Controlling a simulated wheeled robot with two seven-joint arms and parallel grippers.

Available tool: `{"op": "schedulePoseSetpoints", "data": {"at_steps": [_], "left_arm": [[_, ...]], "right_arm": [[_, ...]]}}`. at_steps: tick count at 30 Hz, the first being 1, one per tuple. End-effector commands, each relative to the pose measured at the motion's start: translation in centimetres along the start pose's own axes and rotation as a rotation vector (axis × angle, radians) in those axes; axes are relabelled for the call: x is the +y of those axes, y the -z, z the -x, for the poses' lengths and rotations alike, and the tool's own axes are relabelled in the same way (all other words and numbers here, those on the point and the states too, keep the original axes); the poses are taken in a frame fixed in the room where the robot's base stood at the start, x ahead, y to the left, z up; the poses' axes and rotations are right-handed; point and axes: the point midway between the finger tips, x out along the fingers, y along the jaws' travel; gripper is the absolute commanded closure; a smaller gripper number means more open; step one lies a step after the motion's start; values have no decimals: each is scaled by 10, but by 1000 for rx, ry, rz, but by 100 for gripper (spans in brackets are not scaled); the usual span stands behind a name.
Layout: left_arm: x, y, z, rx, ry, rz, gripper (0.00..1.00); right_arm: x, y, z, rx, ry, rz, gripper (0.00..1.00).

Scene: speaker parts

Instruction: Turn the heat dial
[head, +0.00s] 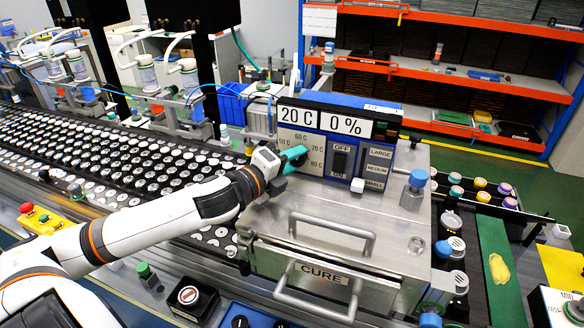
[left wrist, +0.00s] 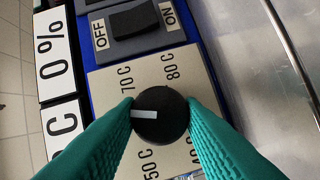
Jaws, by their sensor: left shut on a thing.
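The heat dial (left wrist: 160,118) is a round black knob with a white mark, on a beige panel with temperature labels. In the left wrist view its mark points left, between the 70 C and 50 C labels; a fingertip covers the panel there. My left gripper (head: 294,156) has teal fingers and is shut on the dial, one fingertip on each side; this also shows in the left wrist view (left wrist: 160,112). In the head view the fingers mostly hide the dial. The display (head: 322,122) above reads 20 C and 0 %. My right gripper is not in view.
A black OFF/ON switch (head: 340,160) and a LARGE/MEDIUM/SMALL selector (head: 357,185) sit right of the dial. The metal box's handle (head: 332,232) and CURE drawer (head: 320,275) are in front. A conveyor (head: 110,155) with many white parts runs at left.

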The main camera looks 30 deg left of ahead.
Motion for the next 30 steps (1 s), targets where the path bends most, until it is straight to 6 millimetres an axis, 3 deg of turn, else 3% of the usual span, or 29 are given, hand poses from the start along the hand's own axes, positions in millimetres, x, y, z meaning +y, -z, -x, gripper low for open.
{"op": "schedulePoseSetpoints", "data": {"at_steps": [12,28,29,30], "left_arm": [[-2,0,0,1,-70,173,89],[-1,0,0,2,-80,194,89],[-1,0,0,2,-80,194,65],[-1,0,0,2,-80,194,58]], "right_arm": [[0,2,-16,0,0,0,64],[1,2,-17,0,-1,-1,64],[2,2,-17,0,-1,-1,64],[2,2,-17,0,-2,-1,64]]}}
